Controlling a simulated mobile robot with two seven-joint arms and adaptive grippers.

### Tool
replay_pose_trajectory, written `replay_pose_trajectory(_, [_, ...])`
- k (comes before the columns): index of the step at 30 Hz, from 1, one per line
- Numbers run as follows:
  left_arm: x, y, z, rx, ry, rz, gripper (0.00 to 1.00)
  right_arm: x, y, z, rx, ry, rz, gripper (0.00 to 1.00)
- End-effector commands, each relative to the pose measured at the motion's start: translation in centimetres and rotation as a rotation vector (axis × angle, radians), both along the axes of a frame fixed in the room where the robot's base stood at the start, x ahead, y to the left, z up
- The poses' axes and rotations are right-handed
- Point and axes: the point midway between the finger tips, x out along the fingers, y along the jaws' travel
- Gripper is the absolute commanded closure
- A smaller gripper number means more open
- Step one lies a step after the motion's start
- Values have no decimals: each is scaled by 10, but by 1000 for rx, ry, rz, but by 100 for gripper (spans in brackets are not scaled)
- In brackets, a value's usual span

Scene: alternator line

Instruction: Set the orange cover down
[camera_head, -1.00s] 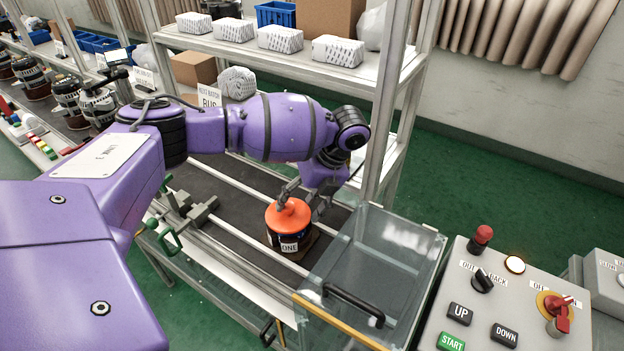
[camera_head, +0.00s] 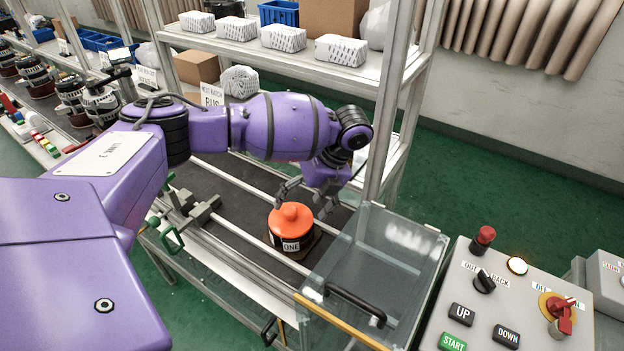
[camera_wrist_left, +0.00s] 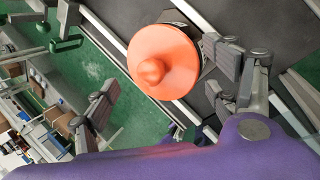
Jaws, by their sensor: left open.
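The orange cover (camera_head: 290,219) is a round disc with a knob on top. It sits on a dark cylindrical unit (camera_head: 291,243) with a label reading "ONE", on the dark conveyor. The cover also shows from above in the left wrist view (camera_wrist_left: 163,62). My left gripper (camera_head: 305,200) is open just behind the cover. In the left wrist view its two fingers (camera_wrist_left: 165,92) stand wide apart, with the cover above and between them in the picture, not gripped. My right gripper is not in view.
A clear guard box with a black handle (camera_head: 354,304) stands right of the unit. A control panel (camera_head: 500,300) is at the lower right. A green-handled clamp (camera_head: 172,238) is left of the unit. A shelf with wrapped parcels (camera_head: 340,50) rises behind.

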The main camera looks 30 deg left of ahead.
Motion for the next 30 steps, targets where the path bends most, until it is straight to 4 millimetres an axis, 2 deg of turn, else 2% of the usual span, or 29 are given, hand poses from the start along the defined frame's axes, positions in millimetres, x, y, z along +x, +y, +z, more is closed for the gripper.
replay_pose_trajectory(15, [21,-40,96,-1,-5,-2,20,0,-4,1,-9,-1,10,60])
replay_pose_trajectory(21, [23,-45,111,1,-1,0,20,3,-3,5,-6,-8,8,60])
replay_pose_trajectory(30, [23,-46,111,0,0,0,20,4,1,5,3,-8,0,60])
